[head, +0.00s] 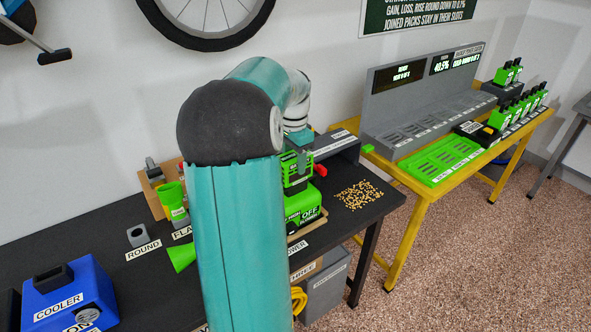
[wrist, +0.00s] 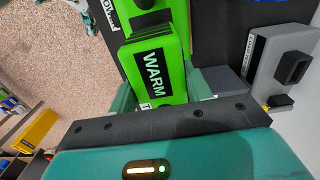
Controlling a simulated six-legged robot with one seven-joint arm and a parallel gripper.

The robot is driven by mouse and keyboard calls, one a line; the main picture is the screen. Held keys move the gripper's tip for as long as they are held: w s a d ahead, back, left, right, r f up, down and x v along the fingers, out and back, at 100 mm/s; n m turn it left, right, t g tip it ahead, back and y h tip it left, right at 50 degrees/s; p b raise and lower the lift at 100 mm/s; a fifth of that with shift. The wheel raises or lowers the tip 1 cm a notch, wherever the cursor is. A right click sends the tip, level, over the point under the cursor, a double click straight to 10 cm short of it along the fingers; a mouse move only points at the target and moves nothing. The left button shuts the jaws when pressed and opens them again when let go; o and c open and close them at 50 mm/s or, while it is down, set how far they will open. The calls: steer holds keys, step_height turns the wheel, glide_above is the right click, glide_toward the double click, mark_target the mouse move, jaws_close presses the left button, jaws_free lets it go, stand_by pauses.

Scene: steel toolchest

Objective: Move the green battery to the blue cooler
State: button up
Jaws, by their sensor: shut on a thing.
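My gripper (wrist: 165,103) is shut on a green battery (wrist: 150,62) with a black label reading WARM. In the head view, the battery (head: 292,172) is partly hidden behind my teal arm. It is directly above a green and black blower (head: 304,208) marked OFF; I cannot tell whether the two touch. The blue cooler (head: 60,300), marked COOLER, stands at the near left end of the black table, far left of my gripper. The picture edge cuts it off.
A green funnel-like object (head: 180,258) and a grey block (head: 137,236) lie between cooler and arm. Small yellow pellets (head: 358,194) are spilled right of the blower. A yellow table (head: 422,192) holds a grey rack (head: 420,100), a green slotted tray (head: 440,158) and several green batteries.

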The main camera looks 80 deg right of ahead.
steer(key=shift+r, duration=0.8)
stand_by(0.4)
steer(key=shift+r, duration=2.05)
